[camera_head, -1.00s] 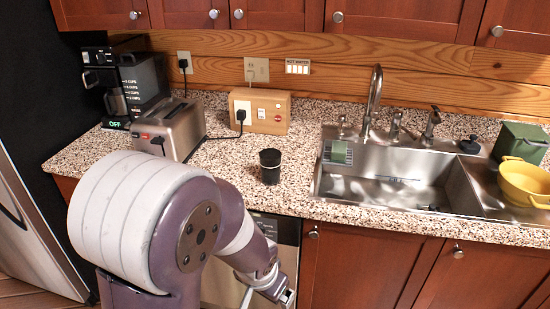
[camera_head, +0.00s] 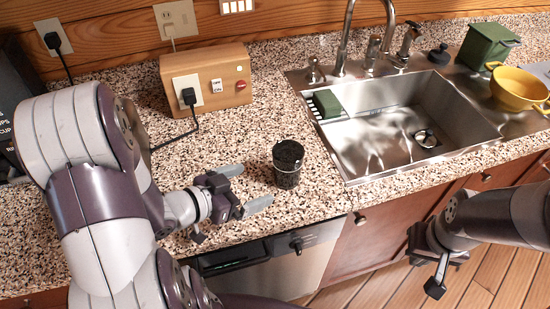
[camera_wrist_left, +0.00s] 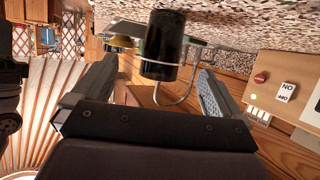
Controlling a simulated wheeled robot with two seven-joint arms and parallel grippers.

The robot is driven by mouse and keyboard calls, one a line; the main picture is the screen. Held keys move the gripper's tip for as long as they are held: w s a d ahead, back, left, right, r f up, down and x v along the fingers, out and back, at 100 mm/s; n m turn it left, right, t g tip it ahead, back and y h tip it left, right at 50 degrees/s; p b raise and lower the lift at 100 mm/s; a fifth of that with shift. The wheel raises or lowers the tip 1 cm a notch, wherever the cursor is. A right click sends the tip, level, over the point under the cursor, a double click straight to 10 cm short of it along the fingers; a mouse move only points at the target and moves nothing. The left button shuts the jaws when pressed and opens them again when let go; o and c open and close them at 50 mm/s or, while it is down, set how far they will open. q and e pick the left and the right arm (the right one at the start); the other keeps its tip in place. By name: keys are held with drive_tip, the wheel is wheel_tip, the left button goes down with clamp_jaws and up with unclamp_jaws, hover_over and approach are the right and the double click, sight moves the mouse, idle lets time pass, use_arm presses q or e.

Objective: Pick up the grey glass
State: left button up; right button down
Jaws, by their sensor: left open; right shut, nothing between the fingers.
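In the left wrist view the glass (camera_wrist_left: 162,48) shows upside down, ahead of and between the spread fingers (camera_wrist_left: 158,88). My right gripper (camera_head: 438,278) is at the lower right, in front of the cabinets and away from the glass; its fingers are barely visible.
A wooden outlet box (camera_head: 225,70) with a plugged-in black cord stands behind the left arm. The steel sink (camera_head: 395,130) lies right of the glass. A green container (camera_head: 487,46) and a yellow colander (camera_head: 515,90) are farther right. The counter around the glass is clear.

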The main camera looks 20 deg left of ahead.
sight(277, 171)
use_arm(q)
drive_tip(key=x, duration=0.5)
drive_tip(key=shift+w+d, duration=0.25)
drive_tip(key=shift+w+f, duration=0.15)
drive_tip(key=shift+w, duration=0.15)
drive_tip(key=x, duration=0.4)
drive_tip(key=shift+w, duration=0.45)
drive_tip(key=shift+a, duration=0.1)
drive_tip(key=shift+s+r, duration=0.1)
drive_tip(key=shift+r, duration=0.1)
drive_tip(key=c, duration=1.2)
drive_tip(key=shift+r, duration=0.35)
drive_tip(key=r, duration=0.4)
drive_tip(key=shift+d, duration=0.3)
drive_tip(key=w+d+r, duration=0.1)
drive_tip(key=d+r, duration=0.1)
drive_tip(key=d, duration=0.1)
drive_tip(key=w+d+r, duration=0.2)
drive_tip(key=d, duration=0.1)
drive_tip(key=w+d+r, duration=0.1)
drive_tip(key=d+r, duration=0.1)
drive_tip(key=d, duration=0.2)
drive_tip(key=shift+w+d+r, duration=0.1)
drive_tip(key=shift+w+r, duration=0.05)
drive_tip(key=shift+w, duration=0.15)
